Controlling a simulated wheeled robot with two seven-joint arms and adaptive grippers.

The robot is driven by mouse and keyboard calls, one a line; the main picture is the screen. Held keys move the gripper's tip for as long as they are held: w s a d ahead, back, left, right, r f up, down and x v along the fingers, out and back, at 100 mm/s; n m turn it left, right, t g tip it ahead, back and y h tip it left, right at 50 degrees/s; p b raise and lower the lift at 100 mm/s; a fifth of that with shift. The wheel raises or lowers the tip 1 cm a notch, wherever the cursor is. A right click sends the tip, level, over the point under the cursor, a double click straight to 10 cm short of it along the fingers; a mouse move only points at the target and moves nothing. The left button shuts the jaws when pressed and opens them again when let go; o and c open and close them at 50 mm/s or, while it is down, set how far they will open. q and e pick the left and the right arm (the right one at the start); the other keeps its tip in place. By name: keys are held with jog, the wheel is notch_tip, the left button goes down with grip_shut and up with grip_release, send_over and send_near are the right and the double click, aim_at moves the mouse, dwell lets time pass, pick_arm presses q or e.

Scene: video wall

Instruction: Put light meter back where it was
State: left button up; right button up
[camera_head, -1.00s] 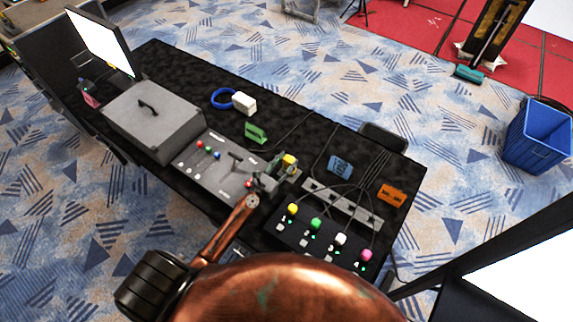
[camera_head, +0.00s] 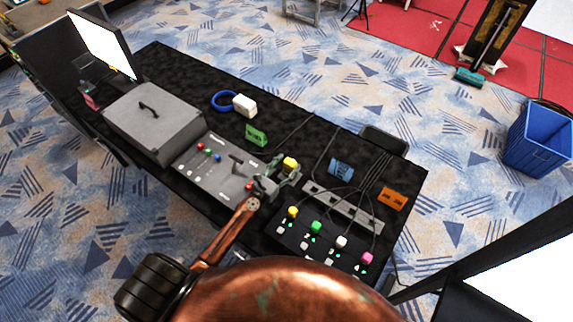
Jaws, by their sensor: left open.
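My left gripper (camera_head: 279,177) is over the black-covered table (camera_head: 318,133), at the right edge of the grey control panel (camera_head: 210,173). Its jaws are open. A small yellow-topped object (camera_head: 290,163) is right at its fingertips; I cannot tell whether they touch it. The object is small and partly hidden by the gripper, and I cannot tell for sure that it is the light meter. My copper-coloured arm hides the table's near edge. My right gripper is not in view.
A box with coloured buttons (camera_head: 318,240) and a grey power strip (camera_head: 343,206) lie right of the gripper, among cables. A grey case (camera_head: 152,118) is left.

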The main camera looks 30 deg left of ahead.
pick_arm(q)
jog(key=s+a+b, duration=0.1)
jog(key=s+b, duration=0.1)
jog(key=s, duration=1)
jog(key=shift+a+r, duration=0.25)
jog(key=shift+a, duration=0.15)
